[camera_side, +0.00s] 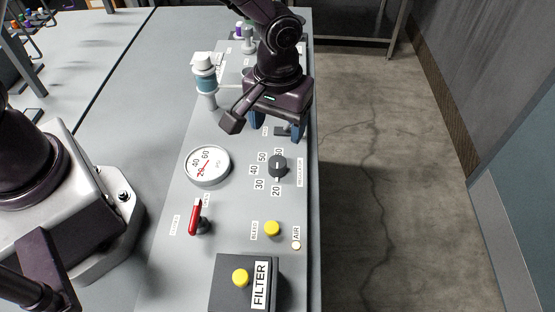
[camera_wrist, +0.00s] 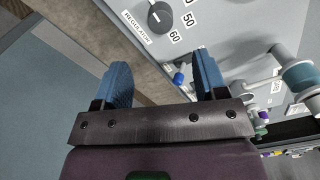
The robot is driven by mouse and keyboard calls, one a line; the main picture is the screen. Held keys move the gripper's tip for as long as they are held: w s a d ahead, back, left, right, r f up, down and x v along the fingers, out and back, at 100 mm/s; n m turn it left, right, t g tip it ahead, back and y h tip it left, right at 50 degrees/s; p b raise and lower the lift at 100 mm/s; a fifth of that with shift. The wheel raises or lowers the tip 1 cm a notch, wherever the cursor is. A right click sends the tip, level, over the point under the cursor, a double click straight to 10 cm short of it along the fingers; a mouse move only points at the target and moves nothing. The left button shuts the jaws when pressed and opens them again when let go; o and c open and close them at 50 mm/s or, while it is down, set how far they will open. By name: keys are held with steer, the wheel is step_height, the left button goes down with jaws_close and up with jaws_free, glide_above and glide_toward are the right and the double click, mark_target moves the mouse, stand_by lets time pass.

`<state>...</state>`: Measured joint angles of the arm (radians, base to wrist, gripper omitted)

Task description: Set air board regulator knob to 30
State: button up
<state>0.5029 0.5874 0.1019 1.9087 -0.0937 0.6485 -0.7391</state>
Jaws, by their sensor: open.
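The regulator knob (camera_side: 277,166) is a dark round knob on the grey air board (camera_side: 232,205). Labels from 20 to 60 ring its left side. A pale mark at its lower edge seems to face the 20. My gripper (camera_side: 275,133) is above the board, beyond the 60 end of the knob's scale, apart from the knob. In the wrist view, its two blue fingers (camera_wrist: 160,72) are spread, with nothing between them.
A round gauge (camera_side: 207,166) with a red needle is left of the knob. A red lever (camera_side: 196,217), a yellow bleed button (camera_side: 272,228) and a dark filter box (camera_side: 228,288) are nearer. A white-and-blue cylinder (camera_side: 205,80) stands up beside my arm. Open floor lies to the right.

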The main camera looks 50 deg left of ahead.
mark_target(277, 162)
step_height(277, 162, down, 11)
steer(key=shift+r, duration=0.1)
stand_by(0.3)
steer(key=c, duration=0.9)
steer(key=shift+c, duration=0.2)
steer(key=shift+m, duration=0.4)
steer(key=m, duration=0.3)
steer(key=shift+m, duration=2.5)
